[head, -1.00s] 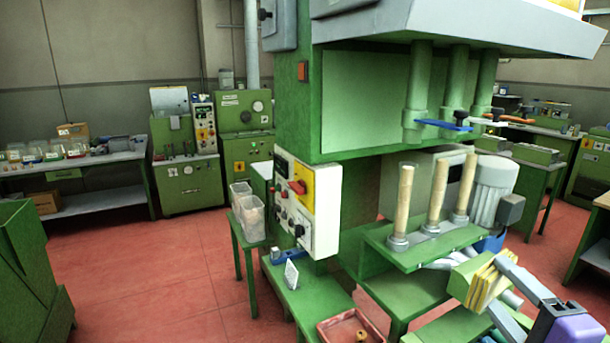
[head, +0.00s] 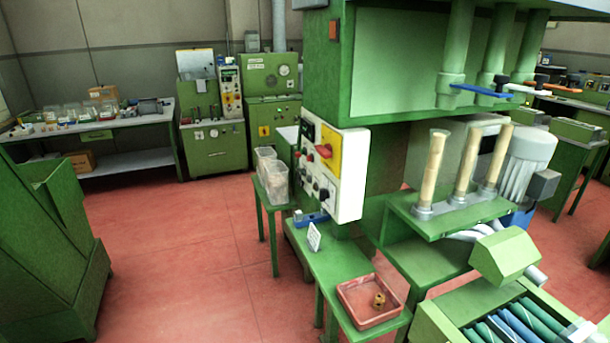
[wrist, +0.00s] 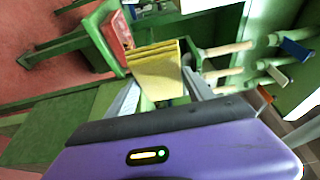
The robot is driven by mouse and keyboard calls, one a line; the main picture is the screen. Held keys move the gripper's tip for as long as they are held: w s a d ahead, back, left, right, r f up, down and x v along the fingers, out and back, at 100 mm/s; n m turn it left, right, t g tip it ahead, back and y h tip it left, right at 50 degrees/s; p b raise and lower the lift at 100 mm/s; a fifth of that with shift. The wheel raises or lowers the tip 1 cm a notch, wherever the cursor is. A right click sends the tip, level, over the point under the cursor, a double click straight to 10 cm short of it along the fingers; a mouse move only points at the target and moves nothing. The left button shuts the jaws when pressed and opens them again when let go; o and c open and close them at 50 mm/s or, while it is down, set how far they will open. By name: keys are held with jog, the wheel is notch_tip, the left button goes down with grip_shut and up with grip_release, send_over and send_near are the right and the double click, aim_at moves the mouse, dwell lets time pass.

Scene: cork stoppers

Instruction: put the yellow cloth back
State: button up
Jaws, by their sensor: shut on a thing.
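The yellow cloth (wrist: 157,76), folded in layers, is between the two grey fingers of my gripper (wrist: 160,93) in the wrist view. My gripper is shut on it, and the folded end sticks out beyond the fingertips. Neither the cloth nor my gripper shows in the head view now. What lies directly under the cloth is hard to tell.
A red tray (head: 351,307) with small corks (head: 379,300) sits on a low green bench (head: 332,268); the tray also shows in the wrist view (wrist: 116,36). The green press (head: 408,60) holds three upright cork rods (head: 433,172). Red floor (head: 185,270) is open at left.

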jog(key=w+d, duration=0.3)
jog(key=d, duration=0.1)
jog(key=shift+w+f, duration=0.3)
jog(key=w+d+r+m+h, duration=0.1)
jog(key=w+d+r+h, duration=0.1)
jog(key=d, duration=0.3)
jog(key=w+d+r+m+h, duration=0.1)
jog(key=w+d+r, duration=0.1)
jog(key=w+d, duration=0.2)
jog(key=shift+w+d+r+h, duration=0.2)
jog(key=shift+d+r+h, duration=0.15)
jog(key=shift+d, duration=0.75)
jog(key=shift+d+m, duration=0.15)
jog(key=shift+m, duration=0.15)
jog(key=shift+w+r, duration=0.15)
jog(key=shift+d+g+h, duration=0.3)
jog(key=shift+h, duration=0.05)
